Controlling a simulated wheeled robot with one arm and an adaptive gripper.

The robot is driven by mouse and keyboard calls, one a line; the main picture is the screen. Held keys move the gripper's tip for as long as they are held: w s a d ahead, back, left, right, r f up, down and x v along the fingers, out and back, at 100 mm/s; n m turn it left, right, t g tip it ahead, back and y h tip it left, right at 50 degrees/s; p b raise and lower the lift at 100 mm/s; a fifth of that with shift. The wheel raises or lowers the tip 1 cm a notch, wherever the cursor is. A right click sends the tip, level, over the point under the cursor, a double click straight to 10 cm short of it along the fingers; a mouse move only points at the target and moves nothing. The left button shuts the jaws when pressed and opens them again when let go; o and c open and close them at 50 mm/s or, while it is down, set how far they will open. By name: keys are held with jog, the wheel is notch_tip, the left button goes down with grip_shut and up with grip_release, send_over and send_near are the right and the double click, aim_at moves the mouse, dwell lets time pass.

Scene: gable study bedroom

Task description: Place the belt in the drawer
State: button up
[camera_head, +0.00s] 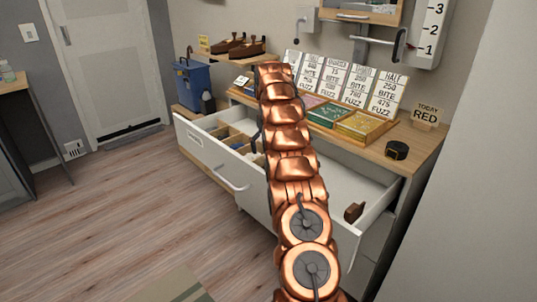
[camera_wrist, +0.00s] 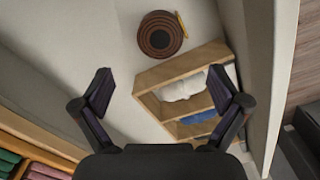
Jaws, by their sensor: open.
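The white drawer (camera_head: 345,185) is pulled open. In the wrist view, a brown coil with rings (camera_wrist: 160,35), looking like a rolled belt, lies flat on the drawer floor, with a thin yellow piece at its edge. It is beside the wooden divider box (camera_wrist: 185,68). A dark coil (camera_head: 397,149), also belt-like, sits on the dresser top at the right; I cannot tell for sure which is the task's belt. My gripper (camera_wrist: 158,92) is open and empty over the drawer, its fingers apart below the brown coil in the picture.
A small brown object (camera_head: 354,211) lies at the drawer's right end. The dresser top (camera_head: 425,140) holds coloured trays (camera_head: 330,113), price cards (camera_head: 345,80) and a "RED" sign (camera_head: 426,115). A blue box (camera_head: 192,85) stands at the left. The floor in front is open.

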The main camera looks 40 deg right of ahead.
jog(key=shift+r, duration=0.8)
jog(key=s+a+r+n+g, duration=0.1)
jog(key=s+a+r, duration=0.15)
jog(key=a, duration=0.65)
jog(key=s+a+r, duration=0.2)
jog(key=s+a, duration=0.2)
jog(key=a, duration=0.5)
jog(key=s+a+r+n+g, duration=0.1)
jog(key=s+a+r, duration=0.25)
jog(key=a, duration=0.65)
jog(key=s+a+f+n, duration=0.1)
jog(key=s+a+f, duration=0.2)
jog(key=s, duration=0.7)
jog(key=s+a+f+n, duration=0.1)
jog(key=s+a+f, duration=0.1)
jog(key=s+a, duration=0.5)
jog(key=s+a+f+n+g, duration=0.1)
jog(key=s+a+f, duration=0.2)
jog(key=s, duration=1)
jog(key=a, duration=0.3)
jog(key=shift+f, duration=0.35)
